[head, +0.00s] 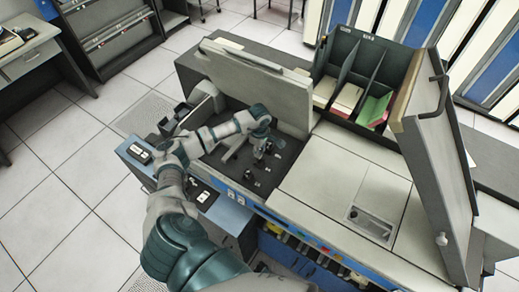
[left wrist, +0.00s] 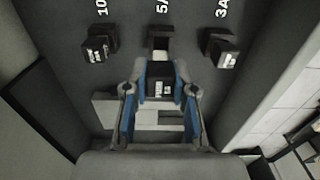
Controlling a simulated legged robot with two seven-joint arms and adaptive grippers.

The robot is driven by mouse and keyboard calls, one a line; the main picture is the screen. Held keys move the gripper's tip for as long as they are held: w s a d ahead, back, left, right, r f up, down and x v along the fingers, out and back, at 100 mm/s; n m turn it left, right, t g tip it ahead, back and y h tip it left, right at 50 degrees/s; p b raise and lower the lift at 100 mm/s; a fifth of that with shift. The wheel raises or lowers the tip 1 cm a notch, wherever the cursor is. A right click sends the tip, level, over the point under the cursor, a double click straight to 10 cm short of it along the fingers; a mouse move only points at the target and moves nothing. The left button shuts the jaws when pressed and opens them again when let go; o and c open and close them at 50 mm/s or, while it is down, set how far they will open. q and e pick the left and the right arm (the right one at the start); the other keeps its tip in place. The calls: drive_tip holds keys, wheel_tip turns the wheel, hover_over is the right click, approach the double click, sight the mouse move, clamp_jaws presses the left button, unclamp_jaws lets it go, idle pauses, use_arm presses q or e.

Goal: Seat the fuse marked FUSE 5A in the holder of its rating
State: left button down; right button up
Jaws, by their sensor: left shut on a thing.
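My left gripper (left wrist: 161,88) is shut on a small black fuse (left wrist: 160,86) with a white label, too small to read surely. The fuse is just in front of the 5A holder (left wrist: 160,40), which is marked "5A" and shows a pale inside. I cannot tell whether they touch. A labelled black block (left wrist: 97,50) sits at the 10A mark and another (left wrist: 222,52) at the 3A mark. In the head view my left gripper (head: 262,150) is low over the dark recess of the machine. My right gripper is not in view.
The raised lid (head: 265,85) stands behind the recess. A tilted panel (head: 435,150) and a bin with colored cards (head: 372,108) are at the right. A black box (head: 139,153) and a white-marked dark item (head: 203,196) lie on the front blue ledge.

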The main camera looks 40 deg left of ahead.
use_arm(q)
drive_tip(key=shift+s+f, duration=0.15)
drive_tip(key=shift+f, duration=0.25)
drive_tip(key=shift+f+b, duration=1.2)
drive_tip(key=shift+f, duration=0.35)
drive_tip(key=shift+f+b, duration=0.4)
drive_tip(key=shift+f, duration=0.15)
drive_tip(key=shift+f+b, duration=0.3)
drive_tip(key=shift+f, duration=0.05)
drive_tip(key=c, duration=0.9)
unclamp_jaws()
drive_tip(key=shift+o, duration=0.2)
wheel_tip(320, 180, up, 12)
drive_tip(key=shift+a+f, duration=0.1)
